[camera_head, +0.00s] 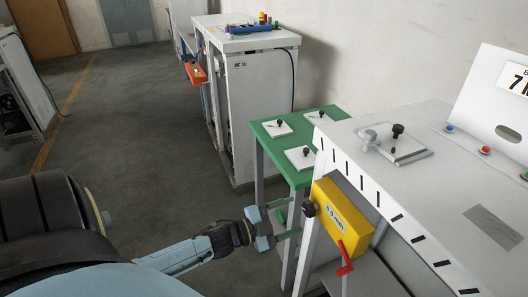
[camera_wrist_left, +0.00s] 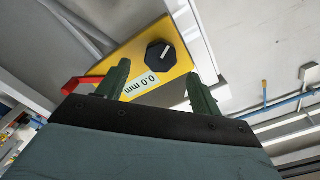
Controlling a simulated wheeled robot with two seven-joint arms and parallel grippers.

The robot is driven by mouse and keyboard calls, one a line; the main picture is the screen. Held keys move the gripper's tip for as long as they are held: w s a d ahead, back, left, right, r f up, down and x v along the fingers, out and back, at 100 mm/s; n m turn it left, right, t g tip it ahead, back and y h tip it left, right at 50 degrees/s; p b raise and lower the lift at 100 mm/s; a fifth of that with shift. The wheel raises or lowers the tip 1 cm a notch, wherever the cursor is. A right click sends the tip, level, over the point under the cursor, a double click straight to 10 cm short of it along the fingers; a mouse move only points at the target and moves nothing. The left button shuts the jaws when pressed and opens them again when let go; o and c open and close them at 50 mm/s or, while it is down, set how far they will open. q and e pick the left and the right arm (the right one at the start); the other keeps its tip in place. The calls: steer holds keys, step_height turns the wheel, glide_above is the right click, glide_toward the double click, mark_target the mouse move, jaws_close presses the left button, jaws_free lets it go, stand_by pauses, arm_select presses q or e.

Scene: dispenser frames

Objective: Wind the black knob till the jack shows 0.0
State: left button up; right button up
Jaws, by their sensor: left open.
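The yellow jack (camera_head: 342,216) sits under the front edge of the white bench, with a red lever (camera_head: 345,262) at its lower side. The black knob (camera_head: 309,208) is on the jack's left end; in the left wrist view the knob (camera_wrist_left: 161,56) shows a white pointer mark. My left gripper (camera_head: 295,217) is open and empty, its fingers pointing at the knob. In the wrist view the knob shows just beyond the fingertips, between their lines, apparently not gripped. My right gripper is not in view.
A green table (camera_head: 268,131) with white plates stands behind the jack, close to my left gripper. The white bench (camera_head: 380,118) carries a plate with knobs. A farther white cabinet (camera_head: 262,100) holds an orange unit (camera_head: 195,73).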

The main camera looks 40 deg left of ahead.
arm_select(q)
steer(key=v, duration=0.8)
steer(key=shift+s, duration=0.25)
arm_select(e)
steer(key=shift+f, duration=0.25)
arm_select(q)
steer(key=shift+a, duration=0.15)
steer(key=s+f+n+g+y+b, duration=0.1)
steer(key=s+f+n+g+y, duration=0.2)
steer(key=f, duration=0.8)
steer(key=s+f+n+g+y+b, duration=0.2)
steer(key=s+f+n, duration=0.15)
steer(key=f, duration=0.65)
steer(key=s+f+n+g+y+b, duration=0.15)
steer(key=s+f, duration=0.25)
steer(key=f, duration=0.7)
steer(key=s+d+f+n+g+b, duration=0.1)
steer(key=s+d+f+g, duration=0.3)
steer(key=s+f, duration=0.3)
steer(key=s+d+f+n+g, duration=0.2)
steer(key=s+d+f+g, duration=0.3)
steer(key=s, duration=0.9)
step_height(320, 180, down, 3)
steer(key=shift+d+b, duration=0.35)
steer(key=shift+b, duration=0.05)
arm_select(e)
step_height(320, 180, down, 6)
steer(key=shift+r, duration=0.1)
